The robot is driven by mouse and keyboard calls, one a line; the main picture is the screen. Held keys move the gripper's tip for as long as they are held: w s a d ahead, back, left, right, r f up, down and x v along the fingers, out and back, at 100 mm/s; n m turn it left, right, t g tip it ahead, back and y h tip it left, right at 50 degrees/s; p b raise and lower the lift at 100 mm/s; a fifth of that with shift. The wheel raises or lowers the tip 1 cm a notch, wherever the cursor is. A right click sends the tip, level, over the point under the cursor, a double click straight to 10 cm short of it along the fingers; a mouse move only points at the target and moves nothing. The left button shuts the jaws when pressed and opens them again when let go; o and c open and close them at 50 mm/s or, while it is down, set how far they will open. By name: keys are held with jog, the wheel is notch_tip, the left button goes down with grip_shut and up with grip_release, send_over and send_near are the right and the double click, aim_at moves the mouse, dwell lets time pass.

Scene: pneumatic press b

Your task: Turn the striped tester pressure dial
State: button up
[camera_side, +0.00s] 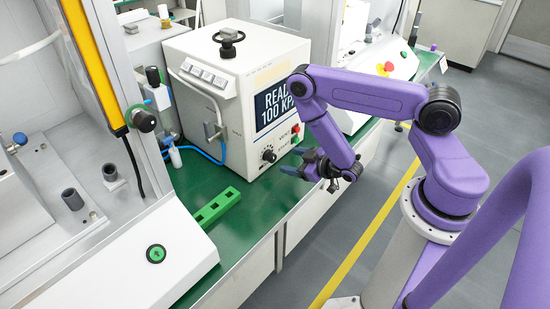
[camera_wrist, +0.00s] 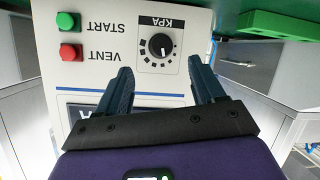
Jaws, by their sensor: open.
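The tester (camera_side: 235,95) is a white box with a dark display reading 100 KPA, standing on the green bench. Its pressure dial (camera_side: 268,155) is a black knob low on the front panel. In the wrist view, which is upside down, the dial (camera_wrist: 161,46) has a white pointer mark, ticks around it and a KPA label. My gripper (camera_side: 294,162) is in front of the panel, just right of the dial. In the wrist view my gripper (camera_wrist: 160,66) is open and empty. Its two fingers point toward the panel, with the dial between and beyond their tips.
A red button (camera_wrist: 71,52) and green START button (camera_wrist: 68,21) sit beside the dial. A green slotted block (camera_side: 216,207) lies on the green bench (camera_side: 255,205) left of my gripper. A press with a yellow bar (camera_side: 95,65) stands at the left.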

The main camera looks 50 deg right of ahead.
aim_at(275, 158)
jog(key=x, duration=0.8)
jog(key=c, duration=1)
